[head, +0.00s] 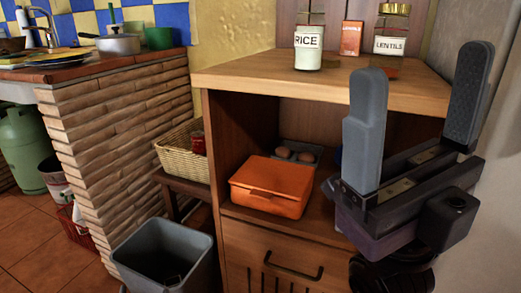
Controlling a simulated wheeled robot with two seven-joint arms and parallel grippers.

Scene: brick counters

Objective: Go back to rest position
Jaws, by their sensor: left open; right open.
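My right gripper (422,72) is at the right of the head view, with its two grey fingers pointing up and spread wide apart. Nothing is between the fingers. It is in front of the right part of the wooden cabinet (215,150) and hides part of its shelf and top edge. My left gripper is not in view.
An orange box (272,187) sits on the cabinet's open shelf, with eggs (295,154) behind it. A rice jar (308,48) and a lentils jar (390,42) stand on top. A grey bin (165,255) and a wicker basket (178,150) are to the left, by the brick counter (125,140).

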